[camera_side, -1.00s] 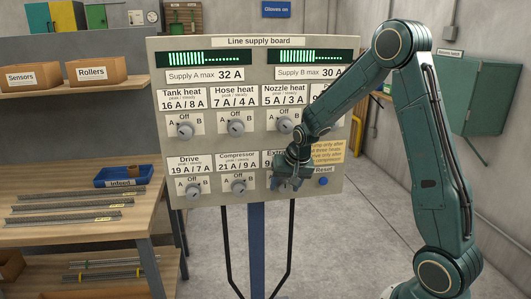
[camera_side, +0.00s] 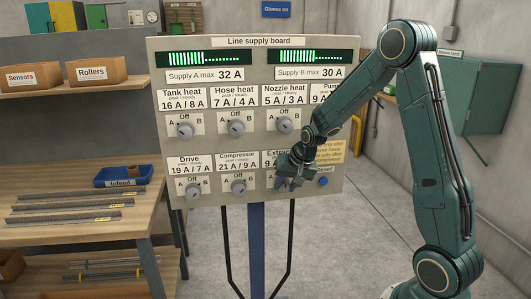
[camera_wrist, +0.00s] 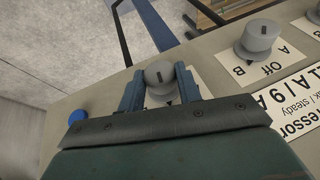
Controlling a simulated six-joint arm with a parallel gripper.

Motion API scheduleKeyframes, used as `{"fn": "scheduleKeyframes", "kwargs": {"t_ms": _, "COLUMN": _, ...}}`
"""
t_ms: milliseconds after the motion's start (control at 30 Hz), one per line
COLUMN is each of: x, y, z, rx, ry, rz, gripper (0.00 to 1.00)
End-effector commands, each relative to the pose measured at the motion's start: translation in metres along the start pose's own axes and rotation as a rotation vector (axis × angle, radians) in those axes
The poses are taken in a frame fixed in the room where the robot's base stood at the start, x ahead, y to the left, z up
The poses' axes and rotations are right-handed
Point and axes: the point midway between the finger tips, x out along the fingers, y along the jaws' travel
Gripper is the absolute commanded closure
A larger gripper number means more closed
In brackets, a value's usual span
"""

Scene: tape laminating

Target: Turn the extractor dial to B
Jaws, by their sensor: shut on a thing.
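The extractor dial (camera_wrist: 160,73) is a grey round knob with a dark mark. In the wrist view it sits between the two blue fingers of my gripper (camera_wrist: 160,88), which are shut on it from both sides. I cannot tell which letter the mark points at. In the side view my gripper (camera_side: 288,183) is at the lower right of the supply board (camera_side: 222,143), in front of the extractor dial, and hides most of it. The "A" beside it shows there; its "B" is hidden. The Extractor label is partly covered by my wrist.
The compressor dial (camera_side: 238,187) is close on the left, and the blue Reset button (camera_side: 323,181) close on the right. The nozzle heat dial (camera_side: 285,125) is above. Two green bar displays run along the board's top. A workbench (camera_side: 75,225) stands at the left.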

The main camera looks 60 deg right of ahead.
Motion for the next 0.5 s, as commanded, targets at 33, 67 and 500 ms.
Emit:
{"fn": "scheduleKeyframes", "kwargs": {"t_ms": 33, "x": -0.0002, "y": 0.0023, "z": -0.0003, "rx": 0.015, "ry": 0.000, "rz": -0.021, "gripper": 0.89}}
{"fn": "scheduleKeyframes", "kwargs": {"t_ms": 67, "x": -0.0002, "y": 0.0026, "z": -0.0005, "rx": 0.022, "ry": 0.000, "rz": -0.037, "gripper": 0.89}}
{"fn": "scheduleKeyframes", "kwargs": {"t_ms": 500, "x": 0.0012, "y": 0.0082, "z": -0.0002, "rx": 0.148, "ry": -0.006, "rz": -0.331, "gripper": 0.89}}
